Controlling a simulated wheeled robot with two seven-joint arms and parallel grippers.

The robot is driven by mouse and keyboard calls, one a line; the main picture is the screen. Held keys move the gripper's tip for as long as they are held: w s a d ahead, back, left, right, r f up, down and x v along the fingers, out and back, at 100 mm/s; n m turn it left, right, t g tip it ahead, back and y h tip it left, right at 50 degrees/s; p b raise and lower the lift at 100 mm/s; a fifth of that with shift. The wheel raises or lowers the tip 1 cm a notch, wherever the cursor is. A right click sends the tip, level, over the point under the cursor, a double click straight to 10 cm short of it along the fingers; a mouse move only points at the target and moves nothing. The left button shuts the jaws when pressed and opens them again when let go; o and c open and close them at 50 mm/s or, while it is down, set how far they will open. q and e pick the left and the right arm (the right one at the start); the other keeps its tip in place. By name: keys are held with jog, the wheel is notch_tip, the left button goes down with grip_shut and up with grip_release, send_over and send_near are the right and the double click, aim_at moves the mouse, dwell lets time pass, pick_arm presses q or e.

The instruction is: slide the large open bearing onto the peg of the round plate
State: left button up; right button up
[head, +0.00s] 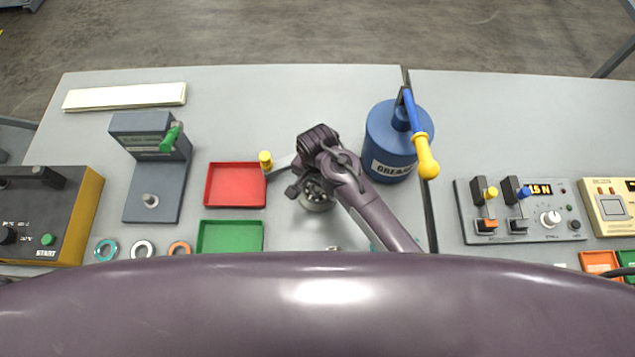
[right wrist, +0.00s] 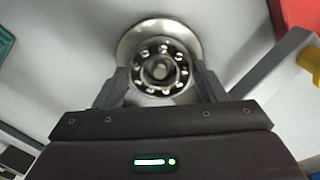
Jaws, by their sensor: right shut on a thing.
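The large open bearing (right wrist: 181,73), a steel ring with shiny balls, is between the fingers of my right gripper (right wrist: 161,74) in the right wrist view. The gripper is shut on it. The round plate (right wrist: 129,44), a pale metal disc, lies directly behind the bearing. A round grey end, likely the peg, shows inside the bore; I cannot tell whether the bearing is around it or still above it. In the head view my right gripper (head: 312,182) is over the round plate (head: 318,207) and hides much of it. My left gripper is not in view.
A blue grease can (head: 392,140) stands close right of my right arm. A red tray (head: 234,185) and a green tray (head: 230,236) lie to the left, with a yellow-ended tool (head: 265,160) beside the red one. A grey press (head: 155,185) stands further left. The back middle is clear.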

jog(key=o, duration=1.2)
jog(key=shift+o, duration=0.2)
notch_tip(320, 180, up, 9)
dwell(1.0)
dwell(0.5)
